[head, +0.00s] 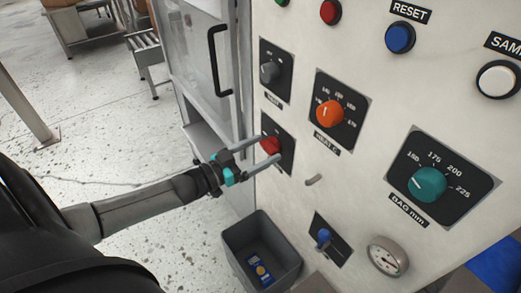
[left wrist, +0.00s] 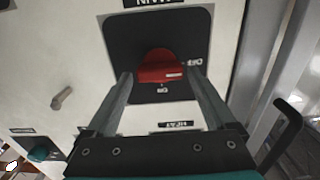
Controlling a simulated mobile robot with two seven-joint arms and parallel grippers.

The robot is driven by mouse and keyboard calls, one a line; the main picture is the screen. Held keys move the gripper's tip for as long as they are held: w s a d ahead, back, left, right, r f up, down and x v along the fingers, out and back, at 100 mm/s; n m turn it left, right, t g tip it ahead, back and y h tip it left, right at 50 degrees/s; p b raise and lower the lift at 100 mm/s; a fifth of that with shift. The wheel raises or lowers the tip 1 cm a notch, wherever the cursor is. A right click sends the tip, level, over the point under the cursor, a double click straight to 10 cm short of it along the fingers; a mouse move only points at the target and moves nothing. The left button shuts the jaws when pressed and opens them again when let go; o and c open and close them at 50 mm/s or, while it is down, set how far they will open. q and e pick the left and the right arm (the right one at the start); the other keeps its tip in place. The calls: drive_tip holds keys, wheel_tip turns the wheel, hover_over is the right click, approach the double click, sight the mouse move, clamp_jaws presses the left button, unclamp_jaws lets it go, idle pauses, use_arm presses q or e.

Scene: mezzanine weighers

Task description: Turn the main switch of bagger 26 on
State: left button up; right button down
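The main switch is a red rotary knob (head: 270,145) on a black plate at the lower left of the cream panel. In the left wrist view the red knob (left wrist: 158,68) has a bar lying crosswise, with its pale mark toward the "Off" lettering at right; "On" is below it. My left gripper (head: 266,150) is open, with one finger on each side of the knob. In the left wrist view the fingers (left wrist: 158,76) stand beside the bar with small gaps; contact cannot be told. My right gripper is not in view.
A grey bin (head: 283,236) stands below. A door with a black handle (head: 216,62) is at left.

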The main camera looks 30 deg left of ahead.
use_arm(q)
drive_tip(key=c, duration=1.1)
drive_tip(key=shift+m, duration=0.3)
drive_tip(key=m+p, duration=0.1)
drive_tip(key=m, duration=0.2)
drive_tip(key=shift+r, duration=0.1)
drive_tip(key=m+p, duration=0.1)
drive_tip(key=m, duration=0.4)
drive_tip(key=shift+d, duration=0.1)
drive_tip(key=m, duration=0.4)
drive_tip(key=shift+s+f, duration=0.1)
drive_tip(key=shift+f, duration=0.15)
drive_tip(key=shift+d+f+m+b, duration=0.1)
drive_tip(key=shift+m+b, duration=0.2)
drive_tip(key=shift+m, duration=2.4)
drive_tip(key=o, duration=1.3)
